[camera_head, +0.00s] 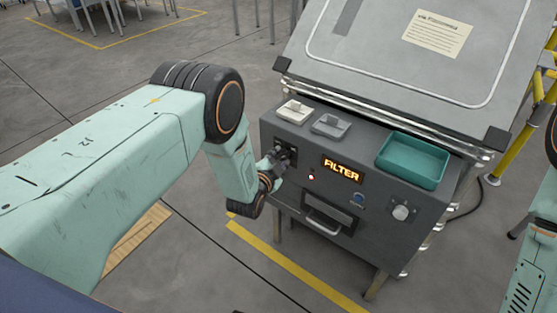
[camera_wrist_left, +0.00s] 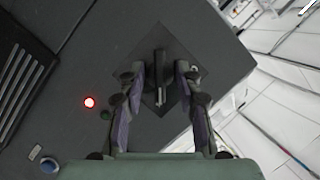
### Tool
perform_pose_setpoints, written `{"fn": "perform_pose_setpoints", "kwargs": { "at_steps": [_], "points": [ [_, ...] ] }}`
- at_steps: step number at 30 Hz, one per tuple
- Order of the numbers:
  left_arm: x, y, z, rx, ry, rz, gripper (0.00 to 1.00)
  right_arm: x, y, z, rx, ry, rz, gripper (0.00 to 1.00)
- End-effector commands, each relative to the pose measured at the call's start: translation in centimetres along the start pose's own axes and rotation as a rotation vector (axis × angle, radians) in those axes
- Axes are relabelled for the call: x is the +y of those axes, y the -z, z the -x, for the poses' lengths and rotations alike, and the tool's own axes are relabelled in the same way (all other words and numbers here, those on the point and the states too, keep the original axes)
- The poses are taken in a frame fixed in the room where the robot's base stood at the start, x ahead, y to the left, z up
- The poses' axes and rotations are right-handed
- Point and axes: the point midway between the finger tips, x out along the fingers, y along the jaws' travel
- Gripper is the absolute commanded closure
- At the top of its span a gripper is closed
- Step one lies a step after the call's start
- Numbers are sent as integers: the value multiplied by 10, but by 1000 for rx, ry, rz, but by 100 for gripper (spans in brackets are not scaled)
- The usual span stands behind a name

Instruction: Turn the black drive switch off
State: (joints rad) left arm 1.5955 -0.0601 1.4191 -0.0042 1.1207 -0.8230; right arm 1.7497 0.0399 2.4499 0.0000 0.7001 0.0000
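The black drive switch (camera_wrist_left: 160,62) shows in the left wrist view as a dark lever on a square, diamond-turned plate on the grey panel. In the head view the switch (camera_head: 290,152) sits at the left end of the cabinet's front and is partly hidden by my gripper. My left gripper (camera_wrist_left: 158,78) is open, with one finger on each side of the lever. Gaps show between the lever and both fingers, so it looks unheld. In the head view the left gripper (camera_head: 275,163) is close against the panel. My right gripper is out of view.
A teal tray (camera_head: 412,160) and two rocker switches are on top.

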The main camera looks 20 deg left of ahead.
Motion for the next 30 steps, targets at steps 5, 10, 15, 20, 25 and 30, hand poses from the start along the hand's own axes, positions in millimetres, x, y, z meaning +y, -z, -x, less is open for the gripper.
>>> {"fn": "perform_pose_setpoints", "kwargs": {
  "at_steps": [5,10,15,20,25,30],
  "points": [
    [0,0,0,0,0,0,75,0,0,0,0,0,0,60],
    [0,0,0,-1,0,0,89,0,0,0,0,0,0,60],
    [0,0,0,0,0,0,100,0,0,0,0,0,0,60],
    [0,0,0,0,-3,8,100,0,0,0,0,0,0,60],
    [-1,0,0,0,-21,51,100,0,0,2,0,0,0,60],
    [-2,1,0,0,-60,147,100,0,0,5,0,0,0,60]
  ]
}}
